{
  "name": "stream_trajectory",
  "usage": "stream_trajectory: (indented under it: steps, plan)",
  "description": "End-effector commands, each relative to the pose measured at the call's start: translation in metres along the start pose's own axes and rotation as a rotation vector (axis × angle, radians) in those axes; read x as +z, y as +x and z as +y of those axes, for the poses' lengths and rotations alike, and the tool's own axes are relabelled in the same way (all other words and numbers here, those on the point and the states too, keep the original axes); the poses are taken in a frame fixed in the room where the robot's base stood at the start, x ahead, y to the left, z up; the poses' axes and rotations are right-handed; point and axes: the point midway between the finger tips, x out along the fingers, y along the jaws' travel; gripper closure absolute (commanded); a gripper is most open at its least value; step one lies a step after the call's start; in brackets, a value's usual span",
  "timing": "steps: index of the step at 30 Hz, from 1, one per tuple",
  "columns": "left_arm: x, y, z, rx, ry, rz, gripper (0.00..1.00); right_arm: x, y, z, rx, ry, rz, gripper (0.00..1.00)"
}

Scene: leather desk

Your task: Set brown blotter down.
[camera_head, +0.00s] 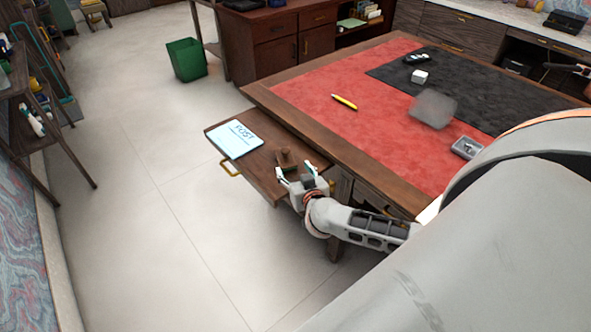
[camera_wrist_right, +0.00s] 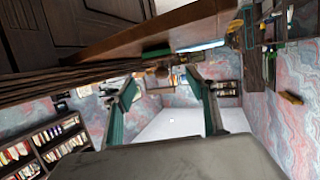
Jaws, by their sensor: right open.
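The brown blotter (camera_head: 286,159) rests on the pulled-out wooden desk board (camera_head: 252,177), near its right end, beside the desk. My right gripper (camera_head: 295,172) is at the board's near edge, just in front of the blotter. Its fingers are spread, with nothing clearly held between them. In the right wrist view the open fingers (camera_wrist_right: 163,80) frame a small brown shape that looks like the blotter (camera_wrist_right: 162,72). Whether a finger touches the blotter I cannot tell. My left gripper is not in view.
A pale blue sheet marked POST (camera_head: 236,139) lies on the board's left part. The red desk top (camera_head: 320,125) carries a yellow pen (camera_head: 344,102), a translucent grey block (camera_head: 432,108) and a small metal tray (camera_head: 467,148). A green bin (camera_head: 187,60) stands on open floor.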

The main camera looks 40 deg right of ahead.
Motion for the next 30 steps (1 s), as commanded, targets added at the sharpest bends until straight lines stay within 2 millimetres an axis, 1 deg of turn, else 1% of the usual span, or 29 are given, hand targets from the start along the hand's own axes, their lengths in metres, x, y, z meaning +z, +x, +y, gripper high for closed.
stream_trajectory:
  steps: [1, 5, 8, 11, 13, 15, 17, 18, 20, 21, 23, 24, 26, 27, 29, 30]
  plan:
    - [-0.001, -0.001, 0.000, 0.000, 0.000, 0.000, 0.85, 0.000, -0.005, 0.000, 0.000, -0.001, -0.001, 0.44]
    - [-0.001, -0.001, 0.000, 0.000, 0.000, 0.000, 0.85, -0.002, -0.013, -0.004, -0.013, 0.004, 0.017, 0.44]
    - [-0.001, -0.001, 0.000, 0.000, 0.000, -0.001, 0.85, -0.008, -0.025, -0.021, -0.064, 0.018, 0.078, 0.44]
    - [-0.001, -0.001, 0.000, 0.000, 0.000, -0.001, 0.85, -0.018, -0.048, -0.049, -0.162, 0.033, 0.170, 0.44]
    - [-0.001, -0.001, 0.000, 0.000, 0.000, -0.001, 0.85, -0.022, -0.071, -0.074, -0.251, 0.036, 0.229, 0.44]
    - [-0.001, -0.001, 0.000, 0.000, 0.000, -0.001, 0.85, -0.022, -0.095, -0.098, -0.342, 0.026, 0.269, 0.44]
    - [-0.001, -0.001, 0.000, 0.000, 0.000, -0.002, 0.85, -0.017, -0.116, -0.117, -0.416, 0.012, 0.285, 0.44]
    - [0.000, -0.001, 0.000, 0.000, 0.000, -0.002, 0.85, -0.011, -0.130, -0.128, -0.462, -0.002, 0.286, 0.44]
    - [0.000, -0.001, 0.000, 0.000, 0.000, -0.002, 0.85, 0.001, -0.149, -0.144, -0.525, -0.028, 0.273, 0.44]
    - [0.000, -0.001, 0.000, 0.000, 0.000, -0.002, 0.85, 0.012, -0.162, -0.153, -0.562, -0.050, 0.256, 0.44]
    - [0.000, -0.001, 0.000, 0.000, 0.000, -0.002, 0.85, 0.030, -0.179, -0.163, -0.608, -0.088, 0.217, 0.44]
    - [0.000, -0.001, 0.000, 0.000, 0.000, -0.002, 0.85, 0.044, -0.190, -0.168, -0.631, -0.115, 0.183, 0.44]
    - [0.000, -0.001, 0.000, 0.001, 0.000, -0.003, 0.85, 0.067, -0.204, -0.171, -0.652, -0.159, 0.123, 0.44]
    - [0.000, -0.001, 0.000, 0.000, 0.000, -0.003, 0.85, 0.083, -0.212, -0.171, -0.657, -0.186, 0.077, 0.44]
    - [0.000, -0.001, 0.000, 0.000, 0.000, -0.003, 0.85, 0.107, -0.223, -0.167, -0.651, -0.230, 0.006, 0.44]
    - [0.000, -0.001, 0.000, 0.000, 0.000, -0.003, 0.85, 0.122, -0.228, -0.161, -0.641, -0.257, -0.041, 0.44]
